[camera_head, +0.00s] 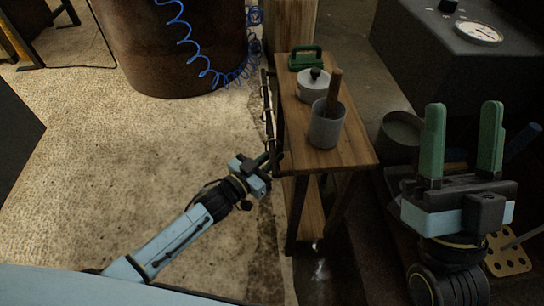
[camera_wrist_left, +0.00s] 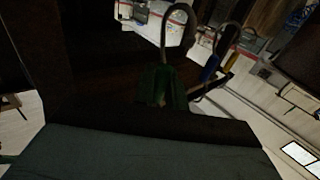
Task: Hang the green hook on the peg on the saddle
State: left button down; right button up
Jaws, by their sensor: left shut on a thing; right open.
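My left gripper (camera_head: 262,168) is at the left side of the wooden rack table, low by the near end of the side rail (camera_head: 268,112). In the left wrist view it is shut on the green hook (camera_wrist_left: 160,88), whose green body sits between the dark fingers and whose grey curved end (camera_wrist_left: 179,18) points up. A second hook with a blue and yellow part (camera_wrist_left: 212,66) hangs just to its right, apart from it in the picture. The peg and the saddle cannot be made out clearly. My right gripper (camera_head: 462,142) is open and empty, right of the table.
On the wooden table (camera_head: 345,158) stand a grey cup (camera_head: 326,126) with a wooden handle in it, a lidded white pot (camera_head: 313,88) and a green handled object (camera_head: 306,60). A rusty drum (camera_head: 170,55) with a blue coiled hose stands behind.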

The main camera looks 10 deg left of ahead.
pick_arm(q)
jog(key=shift+r, duration=0.2)
dwell(0.4)
jog(key=shift+a+r+p, duration=0.15)
jog(key=shift+r+p, duration=0.35)
jog(key=shift+p, duration=0.4)
jog(key=shift+a+r, duration=0.1)
jog(key=shift+r, duration=0.05)
jog(key=shift+s+a+r+p, duration=0.15)
jog(key=shift+a+r+p, duration=0.35)
jog(key=shift+p, duration=0.35)
jog(key=shift+d, duration=0.1)
jog(key=s+a+p, duration=0.1)
jog(key=s+a, duration=0.1)
jog(key=a, duration=0.4)
jog(key=shift+a+p, duration=0.4)
dwell(0.6)
